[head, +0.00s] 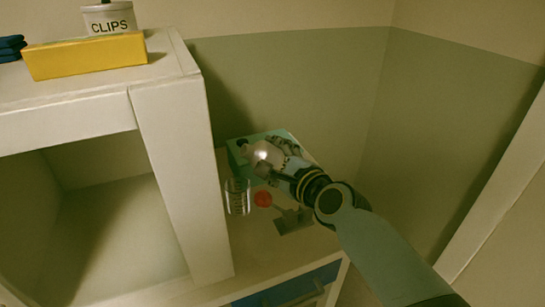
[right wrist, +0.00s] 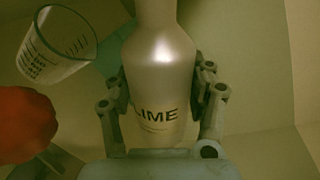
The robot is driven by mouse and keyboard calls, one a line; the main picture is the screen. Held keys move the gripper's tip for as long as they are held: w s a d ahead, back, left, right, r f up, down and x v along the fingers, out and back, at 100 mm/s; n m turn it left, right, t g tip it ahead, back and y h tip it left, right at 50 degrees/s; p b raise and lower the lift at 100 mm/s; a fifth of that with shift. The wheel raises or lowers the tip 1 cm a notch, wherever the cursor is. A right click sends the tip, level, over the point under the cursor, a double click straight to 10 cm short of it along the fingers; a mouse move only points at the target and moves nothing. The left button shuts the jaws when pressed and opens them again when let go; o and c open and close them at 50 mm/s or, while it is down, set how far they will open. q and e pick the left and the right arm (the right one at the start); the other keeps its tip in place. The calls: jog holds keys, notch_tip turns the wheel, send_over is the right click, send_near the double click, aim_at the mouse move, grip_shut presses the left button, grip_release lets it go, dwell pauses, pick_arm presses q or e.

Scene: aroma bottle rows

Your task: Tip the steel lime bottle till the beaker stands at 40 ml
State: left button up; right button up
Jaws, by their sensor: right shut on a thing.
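The steel lime bottle (right wrist: 160,72), pale metal with the word LIME on its front, stands between the two fingers of my right gripper (right wrist: 162,100) in the right wrist view. In the head view the bottle (head: 260,156) shows as a shiny shape at the end of my right arm, and my right gripper (head: 281,158) is shut on it. The bottle's mouth is cut off in the wrist view, and I cannot tell its tilt exactly. The clear beaker (head: 238,197) with dark markings stands left of and below the bottle. It also shows in the wrist view (right wrist: 55,48); its liquid level is unreadable.
A red thing (head: 263,198) is just right of the beaker. A teal box or tray (head: 236,152) lies behind the bottle. A white shelf unit (head: 185,180) rises close on the left, carrying a yellow box (head: 85,56) and a CLIPS pot (head: 108,20). Walls close off the back.

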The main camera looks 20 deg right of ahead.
jog(key=shift+d+r+n+h+p, duration=0.2)
jog(key=shift+r+n+h+p, duration=0.25)
jog(key=shift+n+p, duration=0.7)
dwell(0.6)
jog(key=shift+m, duration=0.25)
jog(key=shift+f+y, duration=0.1)
jog(key=shift+y, duration=0.15)
jog(key=shift+a+r+n+p, duration=0.2)
jog(key=shift+r+n+p, duration=0.35)
jog(key=shift+p, duration=0.65)
dwell(3.4)
jog(key=shift+f+m+b, duration=0.6)
jog(key=shift+m+b, duration=0.05)
jog(key=shift+b, duration=0.4)
jog(key=shift+d+f+m+b, duration=0.1)
jog(key=shift+f+m+b, duration=0.05)
jog(key=shift+m+b, duration=0.3)
